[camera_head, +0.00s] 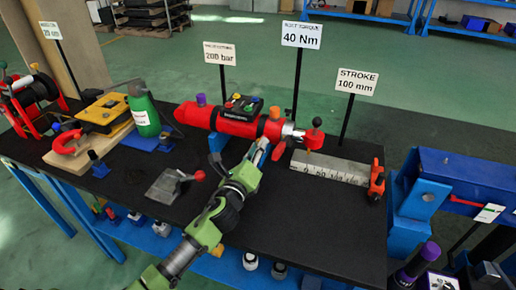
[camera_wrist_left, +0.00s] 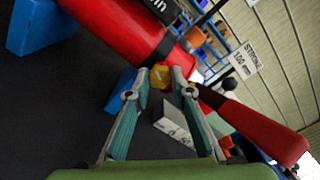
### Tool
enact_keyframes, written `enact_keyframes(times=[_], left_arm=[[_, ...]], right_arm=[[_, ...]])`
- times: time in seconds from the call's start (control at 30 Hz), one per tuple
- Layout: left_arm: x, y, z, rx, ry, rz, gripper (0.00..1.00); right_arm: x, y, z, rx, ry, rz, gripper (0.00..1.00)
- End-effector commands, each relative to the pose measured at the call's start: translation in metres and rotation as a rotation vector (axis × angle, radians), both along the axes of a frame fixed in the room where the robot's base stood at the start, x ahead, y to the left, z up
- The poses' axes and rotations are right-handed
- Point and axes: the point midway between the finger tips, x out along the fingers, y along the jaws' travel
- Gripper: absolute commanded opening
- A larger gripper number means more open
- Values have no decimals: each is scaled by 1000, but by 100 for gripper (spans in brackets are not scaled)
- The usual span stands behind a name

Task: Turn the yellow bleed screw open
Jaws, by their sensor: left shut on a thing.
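In the head view my left gripper (camera_head: 259,151) reaches up to the right end of the red cylinder (camera_head: 225,122), which lies on blue supports. The screw is hidden there behind the fingers. My right gripper is in neither view.
A red-knobbed lever (camera_head: 314,136) stands close right of my left gripper; its red handle (camera_wrist_left: 265,132) looks large in the wrist view. A grey stroke scale (camera_head: 330,168) lies to the right. A green bottle (camera_head: 144,112) stands left. The black table front is mostly clear.

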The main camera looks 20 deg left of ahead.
Motion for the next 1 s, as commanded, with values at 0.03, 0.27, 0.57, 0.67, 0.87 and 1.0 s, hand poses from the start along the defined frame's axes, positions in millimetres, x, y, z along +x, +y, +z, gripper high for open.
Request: enact_keyframes(times=[0.03, 0.27, 0.57, 0.67, 0.87, 1.0], left_arm=[[0, 0, -1, -48, 2, 1, 0], [0, 0, -1, -264, 10, 1, 0], [0, 1, -1, -506, 17, 1, 0], [0, 1, -1, -566, 20, 1, 0], [0, 1, -1, -649, 22, 1, 0], [0, 1, -2, -680, 23, 1, 0]], right_arm=[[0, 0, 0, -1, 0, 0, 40], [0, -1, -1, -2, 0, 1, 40], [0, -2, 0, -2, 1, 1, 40], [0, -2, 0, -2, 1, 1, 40], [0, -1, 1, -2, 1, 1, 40], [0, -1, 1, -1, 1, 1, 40]])
